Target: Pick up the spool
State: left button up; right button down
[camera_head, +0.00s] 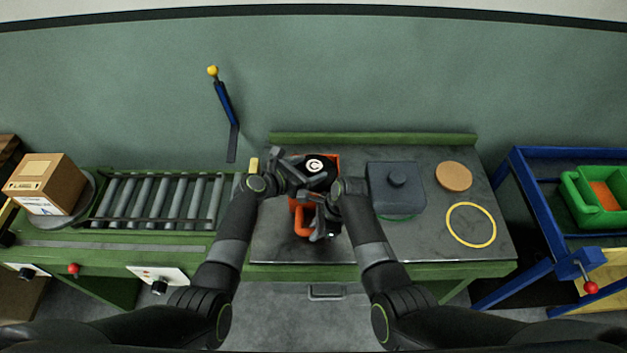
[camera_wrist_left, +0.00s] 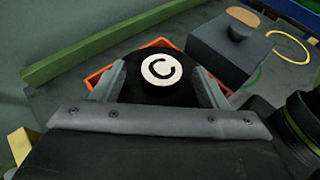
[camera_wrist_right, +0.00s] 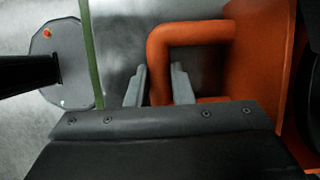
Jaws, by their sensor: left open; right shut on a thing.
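The black spool (camera_head: 316,165) has a white label with a black C and sits in an orange holder (camera_head: 303,222) on the grey bench top. In the left wrist view, the spool (camera_wrist_left: 160,52) lies between the spread fingers of my left gripper (camera_wrist_left: 160,85), which is open. My right gripper (camera_head: 328,214) is shut on the orange handle (camera_wrist_right: 190,32) at the holder's near side. In the right wrist view, the handle's bar runs down between the fingers. The lower part of the spool is hidden by the holder and my left gripper.
A dark block with a knob (camera_head: 396,190), a tan disc (camera_head: 454,177) and a yellow ring (camera_head: 471,225) lie right of the holder. A roller conveyor (camera_head: 160,200) and a cardboard box (camera_head: 46,183) are at left. A blue cart (camera_head: 515,170) with a green bin (camera_head: 590,215) stands at right.

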pick_arm(q)
jog(key=shift+c, duration=0.5)
grip_shut()
jog(key=shift+w+r, duration=0.1)
jog(key=shift+r, duration=0.05)
jog(key=shift+r, duration=0.3)
notch_tip(320, 180, up, 17)
jog(key=shift+r, duration=0.2)
pick_arm(e)
jog(key=c, duration=1.2)
grip_release()
